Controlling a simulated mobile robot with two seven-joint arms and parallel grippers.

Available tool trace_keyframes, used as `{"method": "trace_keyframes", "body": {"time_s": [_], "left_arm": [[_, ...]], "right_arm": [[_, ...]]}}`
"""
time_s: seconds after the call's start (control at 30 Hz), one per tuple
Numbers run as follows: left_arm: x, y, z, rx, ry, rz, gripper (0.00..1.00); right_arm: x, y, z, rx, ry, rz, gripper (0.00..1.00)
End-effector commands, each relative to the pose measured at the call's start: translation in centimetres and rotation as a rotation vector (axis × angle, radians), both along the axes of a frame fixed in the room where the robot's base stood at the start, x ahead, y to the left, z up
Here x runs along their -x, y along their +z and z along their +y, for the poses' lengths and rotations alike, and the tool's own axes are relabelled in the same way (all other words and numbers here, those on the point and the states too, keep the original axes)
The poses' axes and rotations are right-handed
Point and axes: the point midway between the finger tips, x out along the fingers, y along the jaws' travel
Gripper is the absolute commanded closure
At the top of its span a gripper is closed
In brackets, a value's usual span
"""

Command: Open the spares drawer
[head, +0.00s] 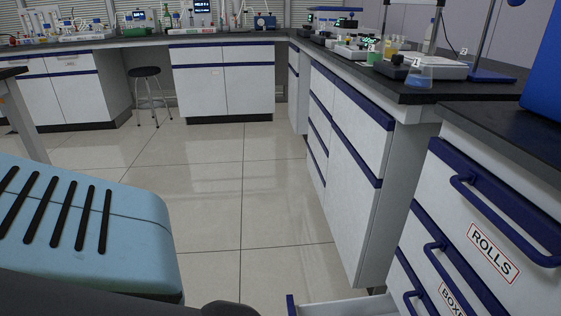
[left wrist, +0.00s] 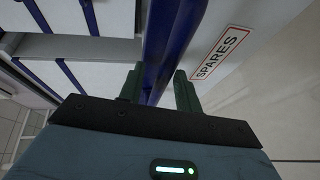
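The spares drawer front shows in the left wrist view with a red-edged SPARES label (left wrist: 221,52) and a dark blue handle bar (left wrist: 172,45). My left gripper (left wrist: 159,82) has its two dark green fingers apart, with blue bar between them; whether they touch it I cannot tell. In the head view a low drawer (head: 345,306) stands pulled out from the cabinet at the bottom edge, its label out of sight. It appears to be the spares drawer. My left gripper is not visible in the head view, and my right gripper is in neither view.
Above the pulled-out drawer are closed drawers labelled ROLLS (head: 493,253) and BOXES (head: 452,299), with blue handles. A dark worktop (head: 400,80) carries glassware and instruments. A stool (head: 150,92) stands at the back. The tiled floor (head: 235,190) in the middle is clear.

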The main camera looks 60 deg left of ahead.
Motion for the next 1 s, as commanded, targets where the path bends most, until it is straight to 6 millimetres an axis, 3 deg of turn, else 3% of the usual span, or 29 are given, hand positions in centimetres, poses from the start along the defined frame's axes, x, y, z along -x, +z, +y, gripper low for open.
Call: {"method": "trace_keyframes", "body": {"time_s": [0.27, 0.7, 1.0], "left_arm": [[0.4, 0.1, 0.0, 0.000, 0.000, 0.001, 0.66], [6.5, 1.3, -0.3, 0.000, -0.001, 0.002, 0.66], [7.7, 1.5, -0.4, 0.000, 0.000, 0.000, 0.66]], "right_arm": [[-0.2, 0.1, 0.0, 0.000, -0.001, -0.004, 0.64], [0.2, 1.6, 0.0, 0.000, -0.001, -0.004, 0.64], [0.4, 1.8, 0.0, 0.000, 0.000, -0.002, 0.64]]}}
